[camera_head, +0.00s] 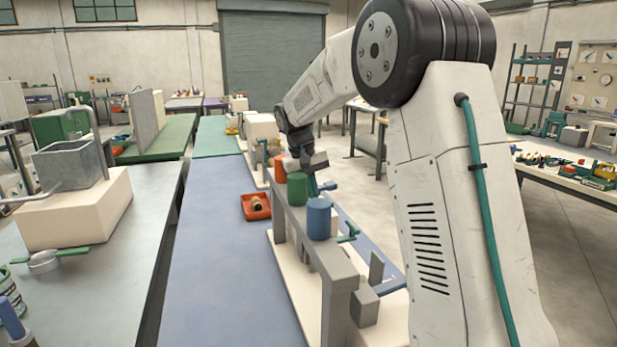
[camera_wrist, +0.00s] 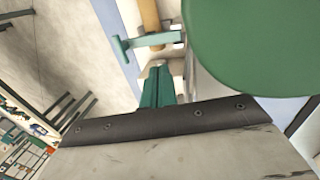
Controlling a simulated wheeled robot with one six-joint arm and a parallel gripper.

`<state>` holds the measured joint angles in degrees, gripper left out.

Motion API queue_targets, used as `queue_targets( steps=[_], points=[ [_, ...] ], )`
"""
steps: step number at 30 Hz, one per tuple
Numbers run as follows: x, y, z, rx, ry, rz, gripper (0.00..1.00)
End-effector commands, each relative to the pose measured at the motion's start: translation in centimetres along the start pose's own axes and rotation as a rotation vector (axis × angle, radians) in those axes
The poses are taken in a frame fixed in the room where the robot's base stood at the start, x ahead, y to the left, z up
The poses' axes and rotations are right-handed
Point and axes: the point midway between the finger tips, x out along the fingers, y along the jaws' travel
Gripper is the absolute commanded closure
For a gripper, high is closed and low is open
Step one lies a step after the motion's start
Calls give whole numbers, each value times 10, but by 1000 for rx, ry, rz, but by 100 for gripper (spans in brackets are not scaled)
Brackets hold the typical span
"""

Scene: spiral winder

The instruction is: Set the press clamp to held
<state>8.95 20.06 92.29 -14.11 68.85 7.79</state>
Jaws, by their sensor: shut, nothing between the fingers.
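A grey bench frame (camera_head: 335,275) carries a blue cylinder (camera_head: 319,219), a green cylinder (camera_head: 297,188) and a reddish-orange cylinder (camera_head: 280,168) in a row. Small teal levers stick out on its right side, one (camera_head: 347,233) beside the blue cylinder. I cannot tell for certain which part is the press clamp. My gripper (camera_head: 312,186) is shut and empty, just right of the green cylinder. In the wrist view its teal fingers (camera_wrist: 156,80) lie together, with a teal lever (camera_wrist: 150,41) beyond them and the green cylinder (camera_wrist: 255,45) close on the right. Contact with the lever is unclear.
A red tray (camera_head: 256,207) with a small roll sits on the blue bench top (camera_head: 220,265) left of the frame. A grey bench (camera_head: 85,275) with a cream block (camera_head: 80,210) stands further left. Open floor (camera_head: 365,205) lies right of the frame.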

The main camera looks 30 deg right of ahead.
Motion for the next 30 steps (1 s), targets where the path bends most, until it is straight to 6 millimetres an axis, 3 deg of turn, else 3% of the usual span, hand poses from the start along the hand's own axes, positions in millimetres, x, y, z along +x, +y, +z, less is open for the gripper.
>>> queue_targets(
  steps=[4, 19, 30],
  points=[
    [8, 0, 0, 0, 0, 0, 100],
    [10, 3, 0, 1, 0, -18, 100],
    [23, 40, 0, 7, 0, -219, 100]
  ],
)
